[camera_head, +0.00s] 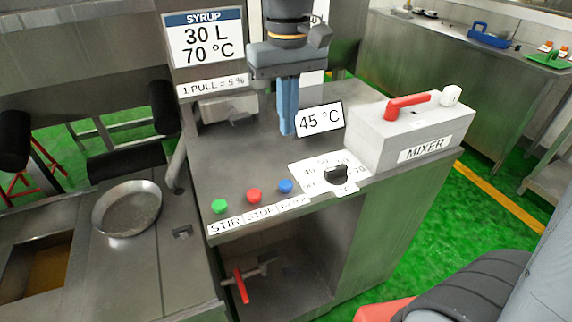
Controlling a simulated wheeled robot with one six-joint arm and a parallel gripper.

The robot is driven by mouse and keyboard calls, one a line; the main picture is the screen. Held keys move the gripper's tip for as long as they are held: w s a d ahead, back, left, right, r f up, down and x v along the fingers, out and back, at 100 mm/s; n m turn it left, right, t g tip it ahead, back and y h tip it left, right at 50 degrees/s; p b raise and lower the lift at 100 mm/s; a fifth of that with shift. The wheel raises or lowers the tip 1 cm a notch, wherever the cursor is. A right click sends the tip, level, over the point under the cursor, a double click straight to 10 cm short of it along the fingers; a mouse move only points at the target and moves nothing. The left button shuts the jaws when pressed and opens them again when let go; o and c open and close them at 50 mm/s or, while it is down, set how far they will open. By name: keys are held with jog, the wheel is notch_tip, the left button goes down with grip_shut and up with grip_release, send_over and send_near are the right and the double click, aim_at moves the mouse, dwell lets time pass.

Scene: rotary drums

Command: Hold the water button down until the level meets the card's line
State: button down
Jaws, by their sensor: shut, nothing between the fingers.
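My gripper (287,132) points down with its blue fingers together and nothing in them. It is above the grey counter, behind the buttons and apart from them. The blue button (285,186) is at the right end of a row with a green button (219,206) and a red button (254,195). The label under the blue button is hard to read; the others read STIR and STOP. The card (204,38) reads SYRUP, 30 L, 70 °C. I cannot make out a water level or a line for it in this view.
A 45 °C sign (319,119) stands right of my gripper. A black dial (336,174) sits on a white scale. The MIXER box (411,128) with a red lever (407,106) is at the right. A round pan (127,208) lies left. The counter between gripper and buttons is clear.

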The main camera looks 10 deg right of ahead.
jog(key=shift+a+f, duration=0.1)
jog(key=shift+a, duration=0.05)
jog(key=p, duration=0.3)
send_near(287, 184)
notch_tip(287, 184, down, 6)
jog(key=shift+a+f, duration=0.1)
jog(key=shift+f, duration=0.15)
